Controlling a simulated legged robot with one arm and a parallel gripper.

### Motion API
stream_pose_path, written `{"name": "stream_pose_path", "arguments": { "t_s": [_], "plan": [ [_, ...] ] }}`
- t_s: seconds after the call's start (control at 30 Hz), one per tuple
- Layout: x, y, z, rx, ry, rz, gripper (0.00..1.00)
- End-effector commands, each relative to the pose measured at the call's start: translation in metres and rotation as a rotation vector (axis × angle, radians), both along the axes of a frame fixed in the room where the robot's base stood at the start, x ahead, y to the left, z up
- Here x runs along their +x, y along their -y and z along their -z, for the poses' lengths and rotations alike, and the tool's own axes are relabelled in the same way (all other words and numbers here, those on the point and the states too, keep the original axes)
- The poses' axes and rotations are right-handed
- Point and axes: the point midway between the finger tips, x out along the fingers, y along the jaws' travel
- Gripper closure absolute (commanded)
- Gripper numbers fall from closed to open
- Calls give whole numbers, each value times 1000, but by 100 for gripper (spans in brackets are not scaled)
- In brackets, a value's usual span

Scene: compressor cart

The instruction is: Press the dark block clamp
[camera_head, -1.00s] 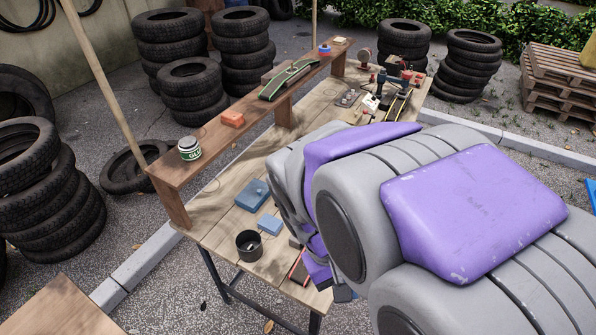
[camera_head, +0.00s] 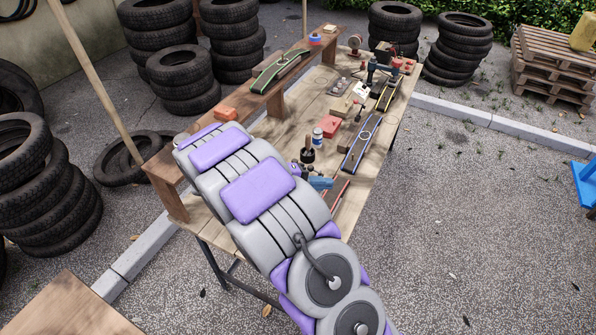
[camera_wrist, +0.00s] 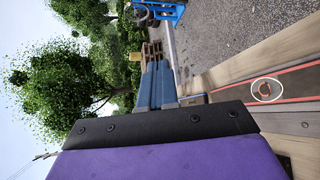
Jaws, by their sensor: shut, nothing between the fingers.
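I cannot pick out the dark block clamp for certain. A dark object with a wooden handle (camera_head: 307,150) stands on the bench just beyond my arm; its shape is too small to name. My gripper (camera_wrist: 157,72) shows in the wrist view as blue-grey fingers side by side beyond a dark bar, shut and empty. A dark strip with red edges (camera_wrist: 288,88) and a white ring on it lies right of the fingers, apart from them.
Tyre stacks (camera_head: 459,52) stand behind. The paving right of the bench is mostly open.

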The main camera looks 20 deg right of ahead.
Motion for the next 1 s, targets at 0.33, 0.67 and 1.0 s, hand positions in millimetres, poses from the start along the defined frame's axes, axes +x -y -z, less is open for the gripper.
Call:
{"name": "stream_pose_path", "arguments": {
  "t_s": [0.33,0.67,1.0],
  "plan": [
    [88,-31,66,-211,43,-281,100],
    [132,-73,132,-294,114,-512,100],
    [140,-84,146,-301,138,-563,100]
  ]
}}
